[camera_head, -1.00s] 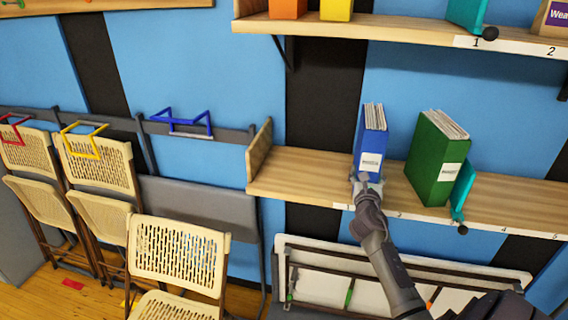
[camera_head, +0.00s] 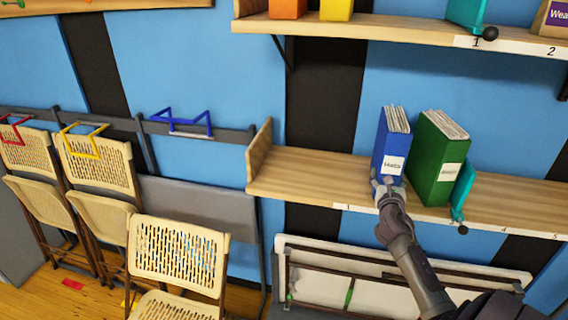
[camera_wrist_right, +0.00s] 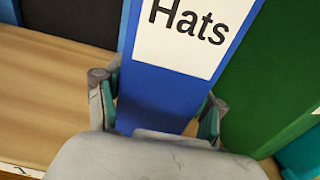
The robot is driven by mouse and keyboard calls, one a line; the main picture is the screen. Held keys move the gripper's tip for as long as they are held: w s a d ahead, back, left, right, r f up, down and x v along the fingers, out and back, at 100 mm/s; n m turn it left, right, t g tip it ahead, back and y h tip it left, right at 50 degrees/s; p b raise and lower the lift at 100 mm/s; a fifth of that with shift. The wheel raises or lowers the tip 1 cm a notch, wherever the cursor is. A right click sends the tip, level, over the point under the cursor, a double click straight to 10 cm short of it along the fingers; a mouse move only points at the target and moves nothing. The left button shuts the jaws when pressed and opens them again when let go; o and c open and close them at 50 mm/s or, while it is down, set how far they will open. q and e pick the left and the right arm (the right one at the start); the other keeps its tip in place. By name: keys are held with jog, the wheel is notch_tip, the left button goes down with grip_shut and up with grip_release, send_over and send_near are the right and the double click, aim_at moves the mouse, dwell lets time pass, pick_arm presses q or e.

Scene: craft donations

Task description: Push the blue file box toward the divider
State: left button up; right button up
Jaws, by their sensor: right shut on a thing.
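The blue file box (camera_head: 391,147) stands upright on the lower wooden shelf, papers showing at its top. In the right wrist view the blue file box (camera_wrist_right: 160,92) carries a white label reading "Hats". My right gripper (camera_head: 385,186) is at its lower front, and in the wrist view the right gripper's fingers (camera_wrist_right: 158,112) sit on both sides of it, shut on it. The green file box (camera_head: 437,160) stands just right of the blue one, close beside it. The teal divider (camera_head: 463,190) stands against the right side of the green box. My left gripper is not in view.
The lower shelf (camera_head: 310,176) is bare to the left of the blue box, up to its wooden end panel (camera_head: 259,150). An upper shelf (camera_head: 350,30) holds more boxes. Folding chairs (camera_head: 180,250) stand at the lower left.

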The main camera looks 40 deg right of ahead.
jog(key=shift+s+d+f, duration=0.15)
jog(key=shift+s+d, duration=1.4)
jog(key=shift+s, duration=0.25)
jog(key=o, duration=1.1)
jog(key=shift+w, duration=0.1)
jog(key=shift+v, duration=6.55)
jog(key=shift+w, duration=0.1)
